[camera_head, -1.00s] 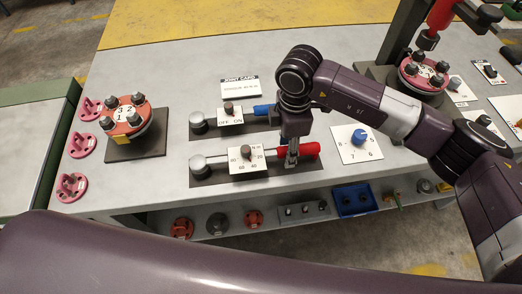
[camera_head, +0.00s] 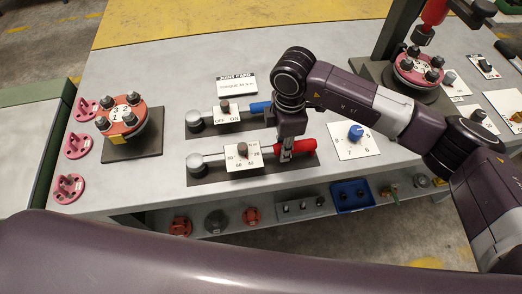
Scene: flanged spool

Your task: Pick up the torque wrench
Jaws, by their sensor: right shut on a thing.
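The torque wrench appears to be the red-handled tool with a round metal head (camera_head: 195,161) and a white numbered scale plate (camera_head: 242,157). It lies lengthwise over a dark mat on the bench; whether it touches the mat is unclear. The fingertips are small and partly hidden against the wrench. My left gripper is out of view.
A blue-handled tool (camera_head: 258,107) with an on/off plate lies just behind. A flanged spool (camera_head: 122,117) stands left, beside several pink pegged flanges (camera_head: 69,188). A blue-knob dial card (camera_head: 352,141) lies right. Another flanged piece (camera_head: 418,66) is under a press at the back right.

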